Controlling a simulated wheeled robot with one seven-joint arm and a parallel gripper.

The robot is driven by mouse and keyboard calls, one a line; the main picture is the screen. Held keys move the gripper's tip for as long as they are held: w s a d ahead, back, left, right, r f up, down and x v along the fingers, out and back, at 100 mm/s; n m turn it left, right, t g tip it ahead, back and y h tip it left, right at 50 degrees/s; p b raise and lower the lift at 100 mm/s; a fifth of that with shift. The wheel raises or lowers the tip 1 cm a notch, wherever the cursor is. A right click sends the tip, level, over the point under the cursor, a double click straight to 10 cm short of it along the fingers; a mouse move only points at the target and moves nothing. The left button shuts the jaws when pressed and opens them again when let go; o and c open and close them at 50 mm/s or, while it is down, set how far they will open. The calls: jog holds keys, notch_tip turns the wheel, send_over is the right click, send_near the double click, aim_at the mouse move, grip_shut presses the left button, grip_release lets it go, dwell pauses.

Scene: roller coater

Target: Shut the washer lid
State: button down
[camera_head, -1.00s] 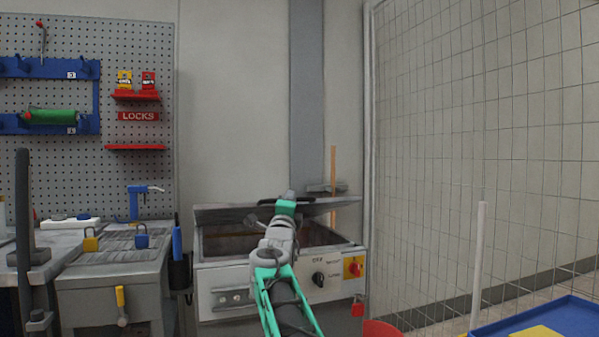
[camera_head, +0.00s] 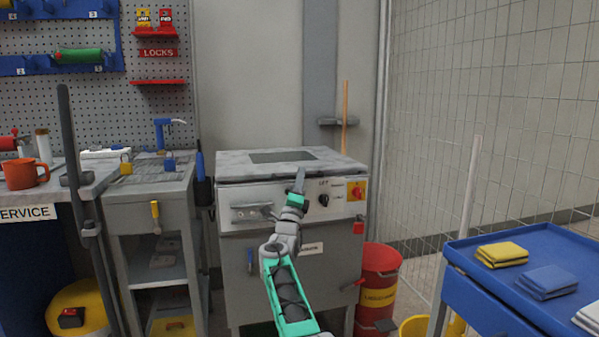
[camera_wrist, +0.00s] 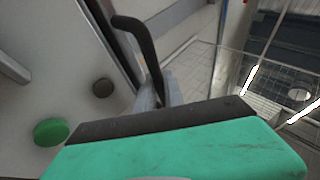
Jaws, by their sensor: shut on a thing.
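The washer (camera_head: 265,270) is a grey metal cabinet with a white control panel at the centre of the head view. Its lid (camera_head: 237,167), grey with a darker window, lies flat over the top, and I see no gap at its front edge. My gripper (camera_head: 299,180) is at the lid's front edge, above the panel. In the wrist view, the fingers of my gripper (camera_wrist: 164,92) are closed around one end of a black bar handle (camera_wrist: 140,30).
A red bin (camera_head: 380,285) stands right of the washer, near a blue cart (camera_head: 475,260) with folded cloths. A grey bench (camera_head: 120,190) stands to the left. A wire mesh fence (camera_head: 480,120) closes off the right side.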

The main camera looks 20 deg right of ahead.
jog(key=shift+d+f, duration=0.3)
jog(key=shift+f, duration=0.65)
jog(key=c, duration=1.5)
grip_release()
jog(key=shift+o, duration=0.2)
jog(key=shift+a, duration=0.1)
jog(key=shift+w+a+r, duration=0.1)
jog(key=shift+a+r, duration=0.1)
jog(key=shift+r, duration=0.05)
